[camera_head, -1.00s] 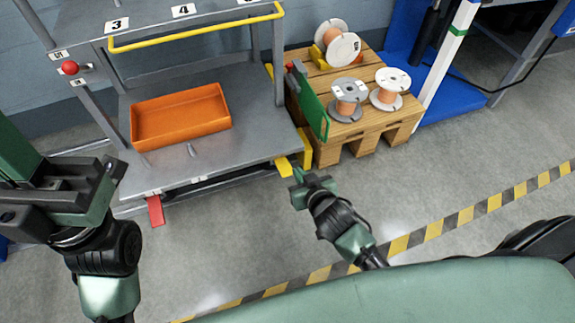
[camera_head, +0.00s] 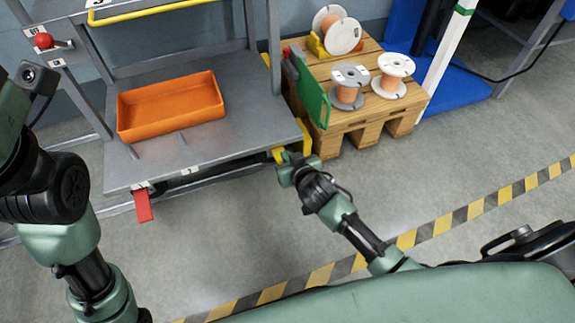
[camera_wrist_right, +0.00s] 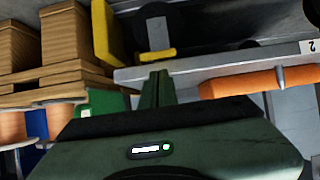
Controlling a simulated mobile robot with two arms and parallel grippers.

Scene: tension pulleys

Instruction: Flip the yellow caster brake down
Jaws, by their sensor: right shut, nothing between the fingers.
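The yellow caster brake (camera_head: 277,155) sits low at the front right corner of the grey cart (camera_head: 225,139). In the right wrist view it is a short yellow tab (camera_wrist_right: 157,54) in front of a dark caster. My right gripper (camera_head: 284,166) is right at the yellow brake in the head view and partly covers it. In the right wrist view its fingers (camera_wrist_right: 155,88) are shut and empty, pointing at the tab; whether they touch it I cannot tell. My left arm stands at the left edge, and its gripper is out of the picture.
A red tab (camera_head: 143,205) sticks out at the cart's front left. An orange bin (camera_head: 170,108) lies on the cart's shelf. A wooden pallet (camera_head: 372,118) with several cable spools stands right of the cart. The floor in front is open, with a yellow-black stripe (camera_head: 460,215).

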